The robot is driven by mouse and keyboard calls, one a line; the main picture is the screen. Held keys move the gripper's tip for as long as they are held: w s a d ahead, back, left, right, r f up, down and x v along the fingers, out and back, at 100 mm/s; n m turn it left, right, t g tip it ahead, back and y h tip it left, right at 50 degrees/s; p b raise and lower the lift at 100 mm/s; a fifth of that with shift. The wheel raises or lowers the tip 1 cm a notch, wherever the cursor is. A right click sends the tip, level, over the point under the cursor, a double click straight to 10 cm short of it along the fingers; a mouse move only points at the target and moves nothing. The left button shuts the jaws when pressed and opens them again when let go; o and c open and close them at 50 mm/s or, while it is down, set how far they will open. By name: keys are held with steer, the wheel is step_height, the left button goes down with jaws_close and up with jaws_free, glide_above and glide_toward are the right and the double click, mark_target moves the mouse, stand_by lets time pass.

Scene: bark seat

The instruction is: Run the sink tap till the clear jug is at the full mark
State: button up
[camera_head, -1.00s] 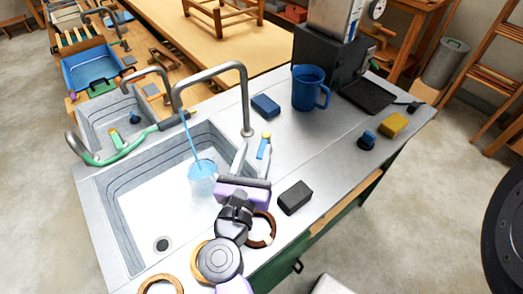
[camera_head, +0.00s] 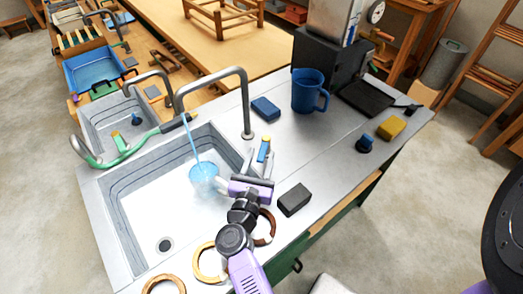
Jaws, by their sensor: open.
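The clear jug (camera_head: 204,175) stands in the large sink basin (camera_head: 150,205), and a blue stream of water (camera_head: 193,142) falls into it from the grey sink tap (camera_head: 244,92). The jug looks pale blue; its full mark and exact water level are too small to read. A small blue lever with a yellow top (camera_head: 264,150) stands on the counter right of the basin. My gripper (camera_head: 258,162) is open at the basin's right edge, its fingers pointing at the lever. The lever's lower part is near or between the fingers; contact cannot be told.
A blue mug (camera_head: 309,89), a blue block (camera_head: 265,107) and a dark block (camera_head: 294,199) are on the counter. Brown rings (camera_head: 209,262) lie by the front edge. A second, smaller basin (camera_head: 115,125) is behind.

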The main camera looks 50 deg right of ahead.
steer(key=shift+x, duration=0.75)
steer(key=shift+c, duration=0.4)
jaws_close()
stand_by(0.6)
